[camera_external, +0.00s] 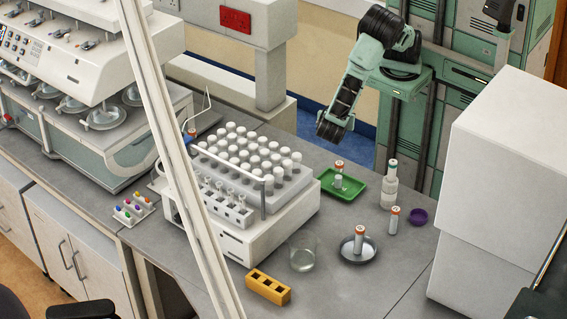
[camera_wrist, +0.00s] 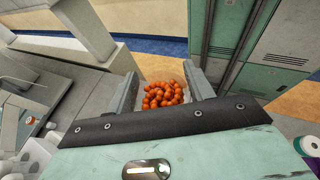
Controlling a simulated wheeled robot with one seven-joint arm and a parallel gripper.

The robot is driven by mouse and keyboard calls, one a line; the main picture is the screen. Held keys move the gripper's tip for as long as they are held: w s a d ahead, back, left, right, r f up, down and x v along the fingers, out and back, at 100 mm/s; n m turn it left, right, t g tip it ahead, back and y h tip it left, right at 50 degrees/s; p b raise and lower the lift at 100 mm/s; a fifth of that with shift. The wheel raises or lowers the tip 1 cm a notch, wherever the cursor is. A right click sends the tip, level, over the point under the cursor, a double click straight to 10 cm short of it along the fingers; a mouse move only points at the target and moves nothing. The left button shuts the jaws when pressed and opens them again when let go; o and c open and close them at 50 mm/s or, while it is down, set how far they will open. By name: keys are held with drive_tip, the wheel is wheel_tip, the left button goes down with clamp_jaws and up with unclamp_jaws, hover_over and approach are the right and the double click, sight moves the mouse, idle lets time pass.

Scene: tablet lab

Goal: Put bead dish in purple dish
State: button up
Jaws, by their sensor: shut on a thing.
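My gripper (camera_external: 333,130) hangs at the end of my arm, above the back edge of the bench, up and left of the green tray. In the wrist view its two fingers (camera_wrist: 161,82) stand on either side of a heap of orange beads. It is shut on the bead dish (camera_wrist: 161,96), whose walls are mostly hidden by the fingers and the dark gripper edge. The bead dish cannot be made out in the external view. The small purple dish (camera_external: 417,217) sits on the bench at the right, near the white cabinet, and looks empty.
A green tray (camera_external: 358,190) holds small bottles. Capped bottles (camera_external: 389,190) stand beside the purple dish. A metal dish (camera_external: 345,250) with a vial, a glass beaker (camera_external: 302,257) and a yellow block (camera_external: 268,288) stand in front. A vial rack machine (camera_external: 240,235) is left; a white cabinet (camera_external: 500,170) is right.

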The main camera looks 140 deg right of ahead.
drive_tip(key=w+a+f+n+t+h+p, duration=0.1)
drive_tip(key=w+a+f+n+t+h, duration=0.1)
drive_tip(key=w+a+n+t+h, duration=0.45)
drive_tip(key=n+t+y+p, duration=0.2)
drive_tip(key=n+t+y, duration=0.3)
drive_tip(key=n+t, duration=1.2)
hover_over(419, 217)
drive_tip(key=w, duration=0.2)
wheel_tip(419, 217, down, 10)
drive_tip(key=shift+g, duration=0.35)
drive_tip(key=f+b, duration=0.2)
drive_tip(key=f, duration=0.1)
drive_tip(key=f+b, duration=0.2)
drive_tip(key=f, duration=0.1)
drive_tip(key=f+b, duration=0.2)
drive_tip(key=f, duration=0.2)
drive_tip(key=shift+w+d+b, duration=0.2)
drive_tip(key=shift+d+b, duration=0.15)
drive_tip(key=shift+b, duration=0.05)
drive_tip(key=shift+f, duration=0.2)
drive_tip(key=o, duration=1)
